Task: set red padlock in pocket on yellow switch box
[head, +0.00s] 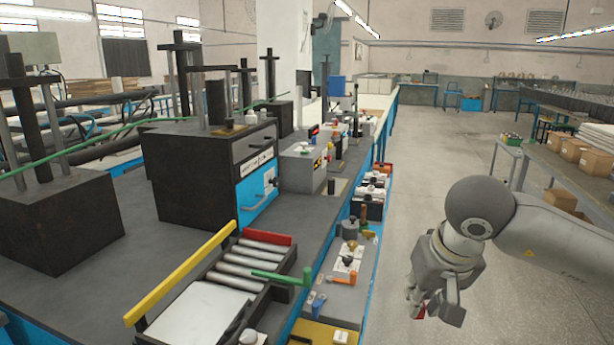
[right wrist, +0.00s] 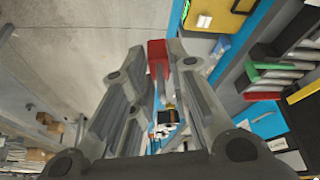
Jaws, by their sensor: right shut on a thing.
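My right gripper (head: 432,308) hangs over the open floor, to the right of the long workbench. It is shut on the red padlock (right wrist: 157,55), which shows between the fingertips in the right wrist view. In the head view only a small red bit of the padlock (head: 419,312) shows beside the fingers. A yellow box top (head: 310,334), which looks like the switch box, lies at the bottom edge of the head view, left of the gripper and apart from it. A yellow panel (right wrist: 210,16) also shows in the right wrist view. The pocket cannot be made out. My left gripper is not in view.
The workbench (head: 95,275) carries a roller tray with a yellow bar (head: 180,275), a green handle (head: 283,277) and a dark cabinet (head: 200,175). Small devices line its right edge. The floor (head: 425,170) is clear; a table with cardboard boxes (head: 573,150) stands right.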

